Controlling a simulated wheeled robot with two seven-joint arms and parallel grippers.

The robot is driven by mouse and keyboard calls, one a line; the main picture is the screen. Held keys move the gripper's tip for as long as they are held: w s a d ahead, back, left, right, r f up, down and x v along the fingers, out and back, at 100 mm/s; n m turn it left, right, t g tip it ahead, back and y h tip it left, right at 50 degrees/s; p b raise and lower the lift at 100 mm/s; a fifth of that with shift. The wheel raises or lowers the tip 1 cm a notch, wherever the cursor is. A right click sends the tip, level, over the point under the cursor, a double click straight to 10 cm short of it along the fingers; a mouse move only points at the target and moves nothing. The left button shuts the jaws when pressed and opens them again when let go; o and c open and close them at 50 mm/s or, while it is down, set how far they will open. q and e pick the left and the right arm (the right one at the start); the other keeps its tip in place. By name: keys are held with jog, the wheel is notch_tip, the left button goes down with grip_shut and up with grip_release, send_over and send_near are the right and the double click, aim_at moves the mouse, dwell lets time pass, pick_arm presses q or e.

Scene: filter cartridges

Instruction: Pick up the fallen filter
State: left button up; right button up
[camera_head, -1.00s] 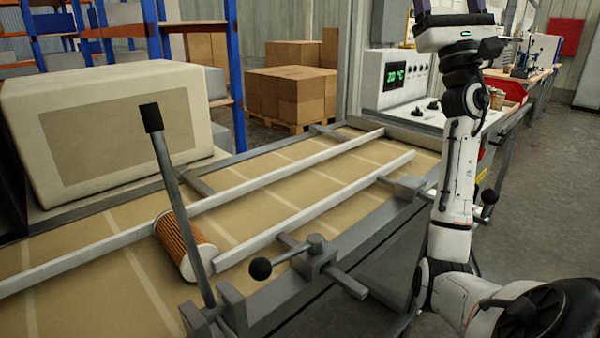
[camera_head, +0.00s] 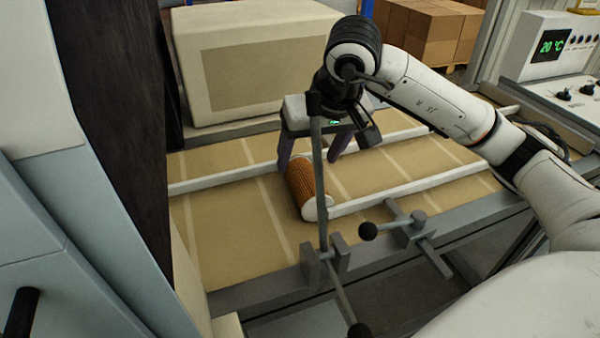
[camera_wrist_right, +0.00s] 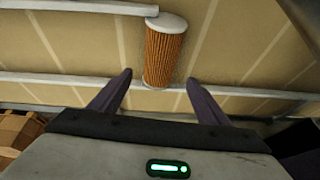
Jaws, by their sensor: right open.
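The fallen filter (camera_head: 302,184) is an orange-brown pleated cylinder with white end caps. It lies on its side on the tan conveyor surface, near the white guide rails. My right gripper (camera_head: 310,160) is open above its far end, with purple fingers spread. In the right wrist view the filter (camera_wrist_right: 164,52) lies ahead of and between the open fingertips (camera_wrist_right: 158,80), with nothing between them. A grey lever partly crosses the gripper and filter in the head view. My left gripper is not in view.
The upright lever (camera_head: 320,190) and a clamp with a black knob (camera_head: 395,230) stand at the conveyor's near edge. White guide rails (camera_head: 415,189) run along the belt. A large beige box (camera_head: 262,60) sits behind. A dark post and pale panel (camera_head: 40,215) fill the left.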

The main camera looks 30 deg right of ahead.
aim_at(305, 170)
jog(key=x, duration=0.7)
jog(key=shift+s+d+f+p, duration=0.1)
jog(key=shift+f+p, duration=0.15)
jog(key=shift+p, duration=0.15)
jog(key=shift+c, duration=0.3)
jog(key=c, duration=1.2)
jog(key=shift+o, duration=0.2)
jog(key=shift+r, duration=0.1)
